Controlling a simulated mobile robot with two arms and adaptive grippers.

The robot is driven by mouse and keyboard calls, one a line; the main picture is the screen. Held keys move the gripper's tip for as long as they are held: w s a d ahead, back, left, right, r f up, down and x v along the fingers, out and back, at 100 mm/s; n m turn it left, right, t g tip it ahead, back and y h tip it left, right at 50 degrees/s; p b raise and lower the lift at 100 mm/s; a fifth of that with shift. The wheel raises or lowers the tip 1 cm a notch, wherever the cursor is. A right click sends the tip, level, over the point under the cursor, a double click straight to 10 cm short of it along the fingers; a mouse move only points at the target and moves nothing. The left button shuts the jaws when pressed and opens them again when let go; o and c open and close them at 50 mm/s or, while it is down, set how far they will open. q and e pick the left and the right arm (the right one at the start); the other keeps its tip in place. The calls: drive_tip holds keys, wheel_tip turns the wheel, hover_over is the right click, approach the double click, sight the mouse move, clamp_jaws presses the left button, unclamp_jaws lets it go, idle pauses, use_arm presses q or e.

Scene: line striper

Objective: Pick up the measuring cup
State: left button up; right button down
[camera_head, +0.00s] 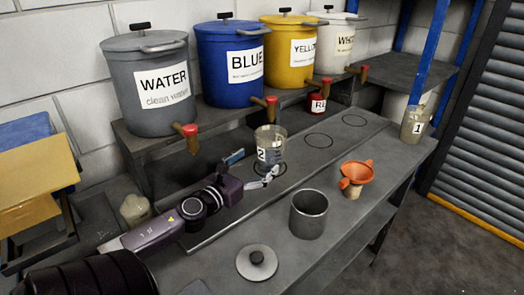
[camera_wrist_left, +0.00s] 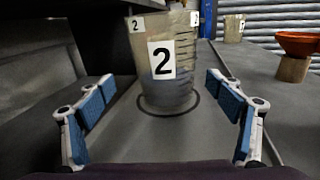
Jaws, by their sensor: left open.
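A clear measuring cup labelled 2 (camera_head: 271,140) stands upright on a marked circle on the bench. It is centred ahead in the left wrist view (camera_wrist_left: 163,80). My left gripper (camera_head: 252,168) is open and empty, just short of the cup. In the left wrist view its blue-padded fingers (camera_wrist_left: 160,112) are spread wide, one to each side of the cup, with gaps showing. A second cup labelled 1 (camera_head: 414,124) stands at the bench's far right end. My right gripper is not in view.
A grey metal pot (camera_head: 309,214), its lid (camera_head: 257,262) and an orange funnel (camera_head: 357,174) on a stand sit along the front. Behind, a raised shelf holds grey (camera_head: 150,85), blue (camera_head: 231,60), yellow (camera_head: 289,50) and white (camera_head: 336,45) buckets with protruding taps. A small red container (camera_head: 317,103) is nearby.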

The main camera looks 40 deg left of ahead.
use_arm(q)
drive_tip(key=shift+w+d+r, duration=0.25)
drive_tip(key=shift+w+r, duration=0.15)
drive_tip(key=shift+w, duration=0.6)
drive_tip(key=w, duration=0.3)
drive_tip(key=w+p, duration=0.1)
drive_tip(key=shift+w+a+f, duration=0.15)
drive_tip(key=shift+w+a, duration=0.05)
drive_tip(key=shift+a, duration=0.1)
drive_tip(key=shift+w+a, duration=0.1)
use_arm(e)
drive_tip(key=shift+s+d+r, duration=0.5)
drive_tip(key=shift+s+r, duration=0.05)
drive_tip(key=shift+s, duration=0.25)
use_arm(q)
drive_tip(key=shift+c, duration=0.7)
drive_tip(key=c, duration=1.6)
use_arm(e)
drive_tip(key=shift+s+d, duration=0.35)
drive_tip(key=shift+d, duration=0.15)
